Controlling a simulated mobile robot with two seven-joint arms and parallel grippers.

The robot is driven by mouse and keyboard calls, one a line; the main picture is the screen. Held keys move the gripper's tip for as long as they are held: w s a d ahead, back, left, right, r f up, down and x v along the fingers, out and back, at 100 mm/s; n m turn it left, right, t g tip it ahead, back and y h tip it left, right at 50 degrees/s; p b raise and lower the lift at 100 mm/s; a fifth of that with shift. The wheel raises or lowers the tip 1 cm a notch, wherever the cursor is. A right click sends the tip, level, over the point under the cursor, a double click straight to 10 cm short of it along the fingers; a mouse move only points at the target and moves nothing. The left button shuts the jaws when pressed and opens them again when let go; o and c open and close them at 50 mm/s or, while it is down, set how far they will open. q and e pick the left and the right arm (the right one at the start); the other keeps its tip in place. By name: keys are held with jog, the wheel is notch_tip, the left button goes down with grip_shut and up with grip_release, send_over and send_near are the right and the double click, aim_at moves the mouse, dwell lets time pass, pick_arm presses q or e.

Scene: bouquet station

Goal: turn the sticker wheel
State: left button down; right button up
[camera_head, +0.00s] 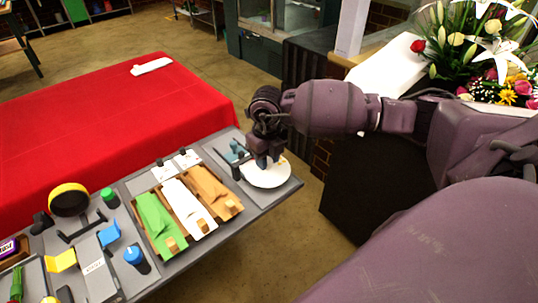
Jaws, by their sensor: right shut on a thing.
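The sticker wheel looks to be the white round disc (268,180) lying flat at the right end of the grey bench. My right gripper (263,161) reaches down from the right onto the disc's upper part. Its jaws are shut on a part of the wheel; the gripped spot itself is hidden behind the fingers. A small yellowish mark shows on the disc just right of the fingers. My left gripper is out of view.
Left of the wheel, trays hold green (157,219), white (186,207) and brown (209,187) wraps. A red-covered table (110,115) lies behind. A flower bouquet (480,50) is at upper right.

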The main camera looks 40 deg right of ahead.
jog(key=shift+r+m, duration=0.2)
jog(key=shift+m, duration=0.3)
jog(key=shift+m+p, duration=0.4)
jog(key=shift+m, duration=0.1)
jog(key=m+p, duration=0.2)
jog(key=m, duration=0.1)
jog(key=shift+f+m, duration=0.1)
jog(key=shift+m, duration=0.3)
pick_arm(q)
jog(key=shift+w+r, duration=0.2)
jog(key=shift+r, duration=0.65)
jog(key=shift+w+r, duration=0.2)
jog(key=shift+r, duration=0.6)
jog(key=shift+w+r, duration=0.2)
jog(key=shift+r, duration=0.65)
pick_arm(e)
jog(key=shift+m, duration=0.7)
pick_arm(q)
jog(key=shift+p, duration=0.3)
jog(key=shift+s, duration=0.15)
pick_arm(e)
jog(key=o, duration=0.9)
jog(key=shift+f, duration=0.1)
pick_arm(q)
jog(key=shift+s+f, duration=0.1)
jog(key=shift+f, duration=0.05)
